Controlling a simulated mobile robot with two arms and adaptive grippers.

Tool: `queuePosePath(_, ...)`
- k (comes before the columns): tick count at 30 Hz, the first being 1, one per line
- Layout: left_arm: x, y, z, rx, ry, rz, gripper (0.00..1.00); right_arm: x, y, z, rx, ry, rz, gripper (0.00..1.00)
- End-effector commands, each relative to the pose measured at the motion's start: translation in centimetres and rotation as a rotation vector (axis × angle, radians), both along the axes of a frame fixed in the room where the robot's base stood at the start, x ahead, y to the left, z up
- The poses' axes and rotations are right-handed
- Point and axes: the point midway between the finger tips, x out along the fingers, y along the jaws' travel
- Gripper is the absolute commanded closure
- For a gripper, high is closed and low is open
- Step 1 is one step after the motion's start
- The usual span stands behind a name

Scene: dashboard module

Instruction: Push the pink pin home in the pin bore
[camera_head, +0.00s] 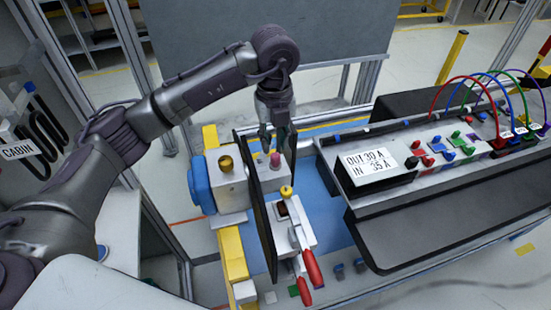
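The pink pin (275,160) stands upright in the top of a light grey block (268,178), its head showing above the surface. The bore itself is hidden beneath the pin. My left gripper (276,145) points down directly above the pin, with its dark fingertips close over the pin head. Whether the fingers touch the pin, and how far they are apart, is too small to tell. My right gripper is not in view.
A dark upright panel (255,205) stands just left of the block. A toggle clamp with a red handle (312,268) is in front. A yellow knob (226,163) sits to the left. A console with cables and a labelled box (367,166) fills the right.

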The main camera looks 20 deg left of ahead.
Motion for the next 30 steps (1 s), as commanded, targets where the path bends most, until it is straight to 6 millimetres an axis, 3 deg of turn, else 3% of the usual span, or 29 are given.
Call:
queuePosePath(6, 0.0, 0.0, -1.6, 0.001, 0.004, 0.0, 0.69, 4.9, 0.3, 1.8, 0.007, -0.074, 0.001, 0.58)
queuePosePath(8, 0.0, 0.0, -2.4, 0.0, 0.006, 0.0, 0.69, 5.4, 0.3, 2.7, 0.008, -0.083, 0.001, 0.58)
queuePosePath(15, 0.2, 0.0, -5.4, 0.0, 0.001, -0.001, 0.69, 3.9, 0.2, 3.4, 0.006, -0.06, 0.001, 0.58)
queuePosePath(22, 0.2, -0.1, -5.7, 0.0, -0.001, -0.001, 0.69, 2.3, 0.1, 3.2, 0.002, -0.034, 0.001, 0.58)
queuePosePath(28, 0.2, -0.1, -5.7, -0.001, -0.001, -0.001, 1.0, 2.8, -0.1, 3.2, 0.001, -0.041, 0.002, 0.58)
queuePosePath(30, 0.2, -0.1, -5.6, -0.001, -0.001, -0.001, 1.0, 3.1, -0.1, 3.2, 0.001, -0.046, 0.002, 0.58)
